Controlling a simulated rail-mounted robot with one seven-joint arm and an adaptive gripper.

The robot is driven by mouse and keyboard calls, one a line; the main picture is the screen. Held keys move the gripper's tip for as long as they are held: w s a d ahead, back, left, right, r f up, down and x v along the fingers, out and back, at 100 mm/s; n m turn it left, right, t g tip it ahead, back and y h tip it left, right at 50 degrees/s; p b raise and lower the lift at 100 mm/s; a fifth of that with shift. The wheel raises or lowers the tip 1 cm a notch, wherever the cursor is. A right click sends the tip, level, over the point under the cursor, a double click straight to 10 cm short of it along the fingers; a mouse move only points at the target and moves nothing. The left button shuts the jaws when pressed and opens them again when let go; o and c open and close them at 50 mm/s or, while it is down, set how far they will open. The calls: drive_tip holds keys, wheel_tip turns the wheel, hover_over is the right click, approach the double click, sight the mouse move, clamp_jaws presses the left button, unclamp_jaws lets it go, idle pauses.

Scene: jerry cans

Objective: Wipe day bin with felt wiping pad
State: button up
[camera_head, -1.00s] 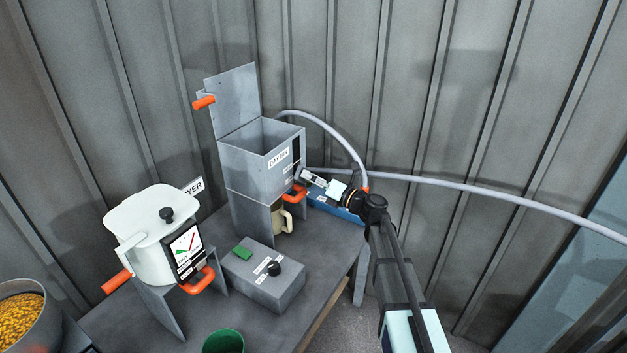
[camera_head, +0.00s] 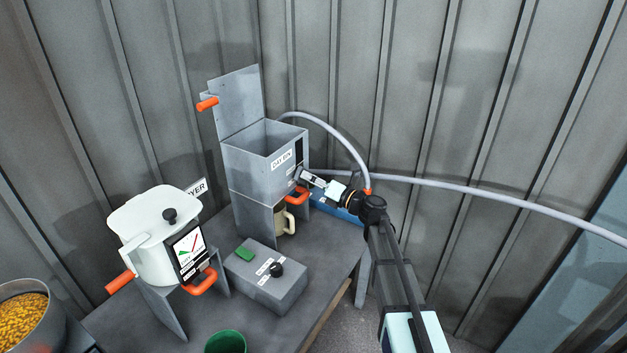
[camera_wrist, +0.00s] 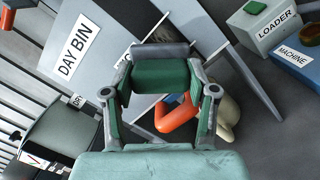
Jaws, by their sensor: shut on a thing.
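The day bin (camera_head: 252,158) is a grey metal box on a stand, with its lid raised and a "DAY BIN" label on its front. It also shows in the wrist view (camera_wrist: 110,22), tilted. My gripper (camera_head: 301,176) is at the lower right of the bin's front. In the wrist view my gripper (camera_wrist: 160,78) is shut on the felt wiping pad (camera_wrist: 160,74), a green block with a dark grey strip along its far side. The pad is close to the bin's front; I cannot tell whether they touch.
An orange handle (camera_head: 296,196) sticks out below the bin, by a beige mug (camera_head: 284,222). The loader box (camera_head: 265,277), with a green button and black knob, stands in front. A white dryer (camera_head: 152,232) is at left. A grey hose (camera_head: 450,186) runs behind my arm.

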drive_tip(key=shift+w+a, duration=0.3)
drive_tip(key=shift+a, duration=0.25)
drive_tip(key=shift+w+d+p, duration=0.5)
drive_tip(key=shift+w, duration=0.35)
drive_tip(key=shift+w+d+p, duration=0.45)
drive_tip(key=shift+w, duration=0.4)
drive_tip(key=shift+w+r, duration=0.1)
drive_tip(key=shift+a+p, duration=0.1)
drive_tip(key=shift+p, duration=0.2)
drive_tip(key=shift+s+a+p, duration=0.15)
drive_tip(key=shift+s+a, duration=0.4)
drive_tip(key=shift+s, duration=0.35)
drive_tip(key=shift+s+a+p, duration=0.15)
drive_tip(key=shift+s+a, duration=0.35)
drive_tip(key=shift+s, duration=0.4)
drive_tip(key=shift+s+d, duration=0.45)
drive_tip(key=shift+d, duration=0.1)
drive_tip(key=shift+w+d+r+p+v, duration=0.1)
drive_tip(key=shift+p+v, duration=0.1)
drive_tip(key=shift+v, duration=0.55)
drive_tip(key=shift+w+d+r+p+v, duration=0.1)
drive_tip(key=shift+p+v, duration=0.05)
drive_tip(key=shift+v, duration=0.6)
drive_tip(key=shift+w+d+p+v, duration=0.1)
drive_tip(key=shift+w+p+v, duration=0.1)
drive_tip(key=shift+v, duration=0.55)
